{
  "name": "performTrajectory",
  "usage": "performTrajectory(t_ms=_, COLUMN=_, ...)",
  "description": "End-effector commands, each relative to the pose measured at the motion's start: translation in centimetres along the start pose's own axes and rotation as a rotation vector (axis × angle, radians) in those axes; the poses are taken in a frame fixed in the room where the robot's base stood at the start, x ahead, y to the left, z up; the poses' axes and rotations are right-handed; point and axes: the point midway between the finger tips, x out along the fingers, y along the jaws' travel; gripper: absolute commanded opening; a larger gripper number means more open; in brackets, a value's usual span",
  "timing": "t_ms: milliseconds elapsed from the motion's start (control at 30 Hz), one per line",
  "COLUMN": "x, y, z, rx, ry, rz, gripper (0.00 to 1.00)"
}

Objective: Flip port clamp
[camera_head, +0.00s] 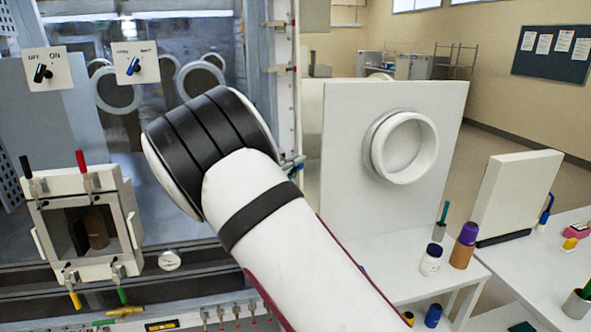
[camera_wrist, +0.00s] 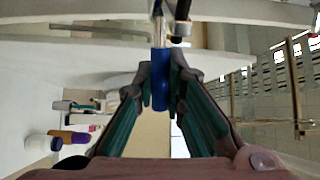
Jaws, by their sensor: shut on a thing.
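The port clamp shows in the wrist view as a blue handle (camera_wrist: 160,92) on a bright metal rod, with dark metal parts at the top. My gripper (camera_wrist: 163,78) is shut on this blue handle, one finger on each side of it. In the head view my white and black arm hides the gripper and most of the clamp. A small dark blue piece (camera_head: 292,165) shows just right of my wrist, beside the white panel (camera_head: 345,150) with a round port ring (camera_head: 405,147).
At left, a square hatch (camera_head: 85,222) carries clamps with black, red, yellow and green handles. Two switches (camera_head: 42,72) sit above it. Bottles (camera_head: 432,260) stand on the white table (camera_head: 400,255) at right. A white upright board (camera_head: 515,195) stands further right.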

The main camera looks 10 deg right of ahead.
Motion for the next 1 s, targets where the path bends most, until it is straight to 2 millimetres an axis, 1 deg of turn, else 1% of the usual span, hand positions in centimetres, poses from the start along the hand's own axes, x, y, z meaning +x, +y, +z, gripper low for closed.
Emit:
performTrajectory(t_ms=33, x=0.0, y=0.4, z=0.5, rx=-0.004, ry=0.030, rz=0.003, gripper=0.00)
performTrajectory(t_ms=200, x=-0.6, y=0.3, z=0.5, rx=-0.024, ry=0.124, rz=0.007, gripper=0.00)
performTrajectory(t_ms=400, x=-1.0, y=0.1, z=0.6, rx=-0.039, ry=0.194, rz=0.011, gripper=0.00)
performTrajectory(t_ms=933, x=-1.2, y=0.0, z=0.4, rx=-0.046, ry=0.222, rz=0.012, gripper=0.00)
performTrajectory(t_ms=967, x=-1.2, y=0.0, z=0.4, rx=-0.046, ry=0.221, rz=0.012, gripper=0.15)
performTrajectory(t_ms=1000, x=-1.2, y=0.0, z=0.4, rx=-0.046, ry=0.222, rz=0.012, gripper=0.24)
